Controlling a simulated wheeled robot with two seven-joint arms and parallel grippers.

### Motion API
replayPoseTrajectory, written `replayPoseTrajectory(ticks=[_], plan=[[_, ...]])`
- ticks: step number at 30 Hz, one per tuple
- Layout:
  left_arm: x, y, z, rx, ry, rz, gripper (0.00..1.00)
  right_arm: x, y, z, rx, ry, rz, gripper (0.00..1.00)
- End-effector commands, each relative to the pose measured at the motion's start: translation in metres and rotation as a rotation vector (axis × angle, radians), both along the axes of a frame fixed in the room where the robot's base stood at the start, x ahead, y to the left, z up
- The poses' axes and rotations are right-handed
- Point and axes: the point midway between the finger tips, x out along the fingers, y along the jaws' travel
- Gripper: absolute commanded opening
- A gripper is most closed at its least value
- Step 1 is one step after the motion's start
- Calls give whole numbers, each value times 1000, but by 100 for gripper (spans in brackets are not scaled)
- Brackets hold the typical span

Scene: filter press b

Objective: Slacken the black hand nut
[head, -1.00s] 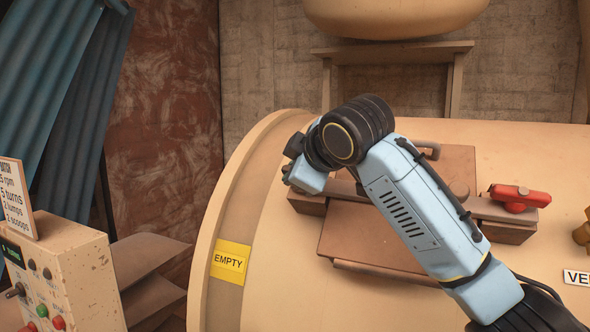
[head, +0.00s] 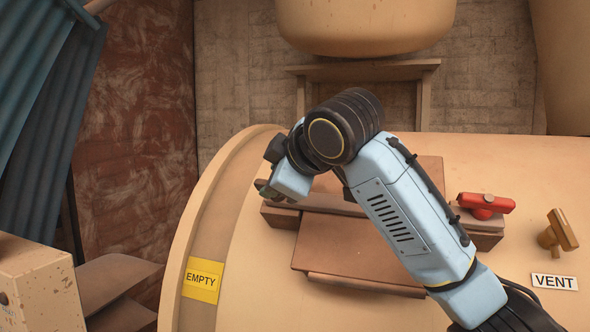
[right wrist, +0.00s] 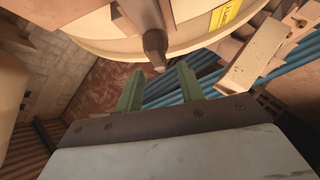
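My right arm reaches in from the right across the cream drum (head: 470,165) in the head view. My right gripper (head: 264,189) is at the left end of the brown crossbar (head: 280,217) over the hatch (head: 350,258). In the right wrist view the two green fingers of my right gripper (right wrist: 158,84) stand apart with an empty gap. A dark grey-brown stub (right wrist: 153,45) points toward that gap, just beyond the fingertips. I cannot tell whether it is the black hand nut. No black nut shows clearly in the head view, where my arm covers part of the crossbar. My left gripper is out of view.
A red handle (head: 486,204) sits near the crossbar's right end. A brass valve (head: 557,231) stands above the VENT label (head: 554,282). A yellow EMPTY label (head: 202,280) is on the drum's left rim. A control box (head: 35,290) stands at lower left.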

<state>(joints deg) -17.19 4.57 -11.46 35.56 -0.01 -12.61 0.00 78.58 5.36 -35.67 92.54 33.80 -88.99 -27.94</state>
Motion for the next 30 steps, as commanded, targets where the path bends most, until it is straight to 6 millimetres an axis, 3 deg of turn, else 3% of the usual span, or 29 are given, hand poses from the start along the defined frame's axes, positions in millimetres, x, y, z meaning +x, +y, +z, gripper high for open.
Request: replayPoseTrajectory(ticks=[6, 12, 18, 30], plan=[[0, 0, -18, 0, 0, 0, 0, -41, -21, 21, 0, -7, 0, 38], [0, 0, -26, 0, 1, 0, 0, -67, -34, 37, 0, -4, 1, 38], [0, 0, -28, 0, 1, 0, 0, -76, -39, 42, 0, 0, -1, 38], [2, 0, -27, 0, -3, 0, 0, -76, -39, 43, -1, 0, 0, 38]])
